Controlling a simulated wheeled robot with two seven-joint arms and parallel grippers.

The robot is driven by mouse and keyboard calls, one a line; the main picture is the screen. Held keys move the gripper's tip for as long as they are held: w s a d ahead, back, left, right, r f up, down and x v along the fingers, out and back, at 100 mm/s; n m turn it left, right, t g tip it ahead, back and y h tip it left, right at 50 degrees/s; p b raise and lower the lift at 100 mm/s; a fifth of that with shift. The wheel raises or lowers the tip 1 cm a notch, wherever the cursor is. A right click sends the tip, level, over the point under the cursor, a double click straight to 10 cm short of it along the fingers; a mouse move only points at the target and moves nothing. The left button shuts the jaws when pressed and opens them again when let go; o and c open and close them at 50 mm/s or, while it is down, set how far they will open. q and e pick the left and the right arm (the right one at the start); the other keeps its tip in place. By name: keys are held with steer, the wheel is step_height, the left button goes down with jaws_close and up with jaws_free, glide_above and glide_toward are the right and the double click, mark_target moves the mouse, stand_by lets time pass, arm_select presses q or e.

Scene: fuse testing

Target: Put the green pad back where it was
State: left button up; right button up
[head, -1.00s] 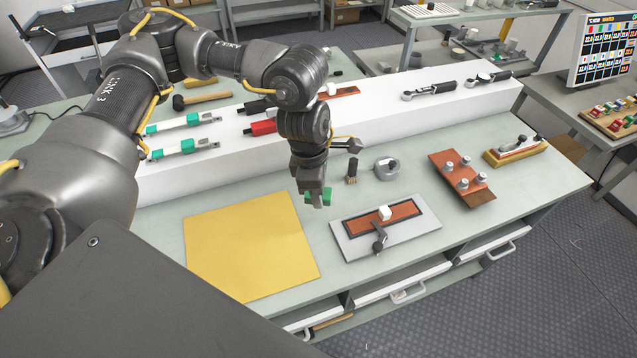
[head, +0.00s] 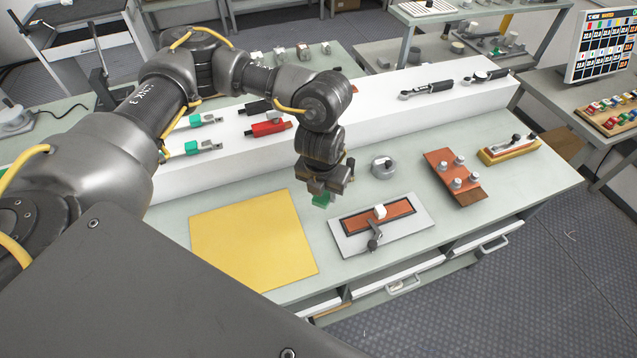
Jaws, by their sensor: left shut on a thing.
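The green pad (head: 321,199) is a small green block between the fingers of my left gripper (head: 324,192). The gripper is shut on it and points down over the bench. It is between the yellow mat (head: 252,240) and the grey plate (head: 347,245) with a reddish-brown inset, a small white block and a dark lever. The pad looks held above the bench top; its exact height is hard to tell. The fingers hide part of it. My right gripper is not in view.
A white raised shelf (head: 420,92) behind holds green-handled tools (head: 197,147), a red tool (head: 268,127) and dark wrenches. A round grey part (head: 383,167), a brown board with grey knobs (head: 454,178) and a yellow-based block (head: 509,149) stand right. Bare bench lies between them.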

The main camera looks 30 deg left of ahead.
arm_select(q)
steer(key=w+a+f, duration=0.2)
steer(key=w, duration=0.1)
steer(key=w+a+f, duration=0.2)
steer(key=w+f, duration=0.1)
steer(key=w+a+f+b, duration=0.1)
steer(key=w+a+f, duration=0.1)
steer(key=w+f, duration=0.1)
steer(key=shift+w+a+f, duration=0.15)
steer(key=shift+w+f, duration=0.05)
steer(key=shift+w, duration=0.05)
steer(key=shift+w+a+f, duration=0.1)
steer(key=shift+w+f, duration=0.05)
steer(key=shift+w, duration=0.1)
steer(key=shift+w+a+f+b, duration=0.1)
steer(key=shift+f+b, duration=0.05)
steer(key=shift+f, duration=0.8)
steer(key=shift+w+a+f+b, duration=0.1)
steer(key=shift+f+b, duration=0.05)
steer(key=shift+f, duration=0.75)
steer(key=shift+s+f, duration=0.1)
steer(key=o, duration=1)
steer(key=shift+c, duration=0.2)
